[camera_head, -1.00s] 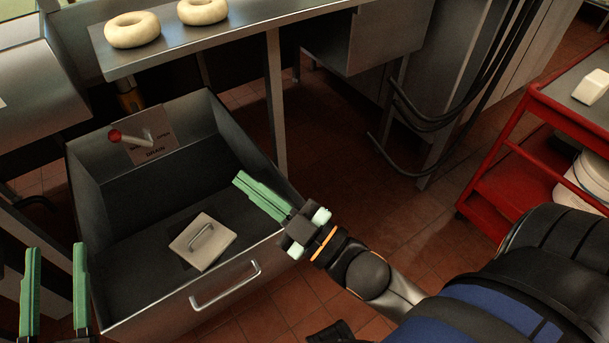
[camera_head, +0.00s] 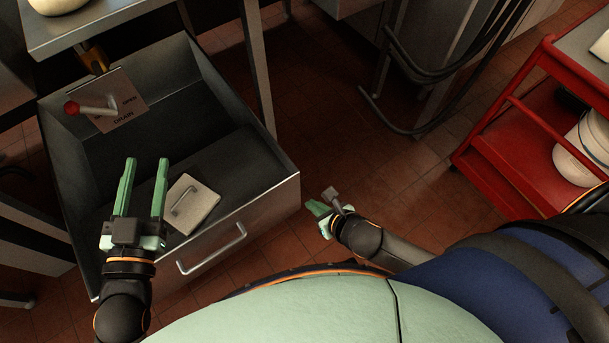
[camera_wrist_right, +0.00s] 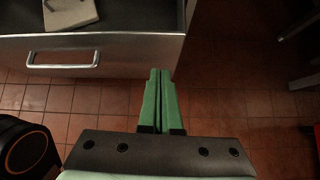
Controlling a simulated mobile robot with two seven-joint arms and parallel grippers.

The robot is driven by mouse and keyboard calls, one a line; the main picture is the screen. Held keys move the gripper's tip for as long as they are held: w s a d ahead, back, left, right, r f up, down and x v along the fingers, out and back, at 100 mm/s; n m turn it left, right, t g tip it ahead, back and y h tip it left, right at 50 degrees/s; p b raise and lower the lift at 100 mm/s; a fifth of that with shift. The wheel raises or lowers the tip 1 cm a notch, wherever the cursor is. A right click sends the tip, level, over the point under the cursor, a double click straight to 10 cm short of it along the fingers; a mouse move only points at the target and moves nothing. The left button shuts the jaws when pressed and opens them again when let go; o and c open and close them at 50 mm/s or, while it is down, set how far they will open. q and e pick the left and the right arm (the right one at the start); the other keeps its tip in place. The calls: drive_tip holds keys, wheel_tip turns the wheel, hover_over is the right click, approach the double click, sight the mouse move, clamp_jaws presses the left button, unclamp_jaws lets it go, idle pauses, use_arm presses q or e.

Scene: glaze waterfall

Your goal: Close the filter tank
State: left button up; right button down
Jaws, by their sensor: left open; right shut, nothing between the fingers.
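The filter tank (camera_head: 255,200) is an open, drawer-like steel tank pulled out from under the counter. Its front handle (camera_head: 212,250) also shows in the right wrist view (camera_wrist_right: 62,66). A square plate with a handle (camera_head: 193,205) lies inside on the tank floor. A red-knobbed drain lever (camera_head: 90,108) is at the back wall by a drain label. My left gripper (camera_head: 142,172) is open and empty, over the tank's front left part. My right gripper (camera_head: 318,208) is shut and empty, just right of the tank's front right corner; its fingers (camera_wrist_right: 160,74) point toward the tank front, apart from the handle.
A steel counter (camera_head: 100,22) with a dough ring (camera_head: 58,4) is above the tank's back. A counter leg (camera_head: 258,75) stands right of the tank. A red cart (camera_head: 510,165) with a white bucket (camera_head: 584,150) is at right. Tiled floor between is clear.

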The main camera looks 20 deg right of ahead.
drive_tip(key=b, duration=0.4)
approach(287, 182)
wheel_tip(287, 182, down, 3)
drive_tip(key=s, duration=0.2)
drive_tip(key=shift+n, duration=0.4)
drive_tip(key=w, duration=0.1)
drive_tip(key=w+f+b, duration=0.1)
drive_tip(key=w, duration=0.1)
drive_tip(key=w+a+b, duration=0.1)
drive_tip(key=w, duration=0.1)
drive_tip(key=shift+f, duration=0.25)
drive_tip(key=shift+w+a+b, duration=0.1)
drive_tip(key=shift+w+b, duration=0.25)
drive_tip(key=shift+w, duration=0.15)
use_arm(q)
drive_tip(key=s+d+r+m+t+h, duration=0.1)
drive_tip(key=s+r+m+t+h, duration=0.1)
drive_tip(key=r+h, duration=0.3)
drive_tip(key=s+d+r+m+t+h, duration=0.1)
drive_tip(key=s+r+m+t+h, duration=0.1)
drive_tip(key=s+r+m+h, duration=0.3)
wheel_tip(287, 182, up, 4)
drive_tip(key=shift+r+m, duration=0.15)
drive_tip(key=shift+m, duration=0.15)
use_arm(e)
drive_tip(key=shift+r, duration=0.1)
use_arm(q)
drive_tip(key=shift+d, duration=0.1)
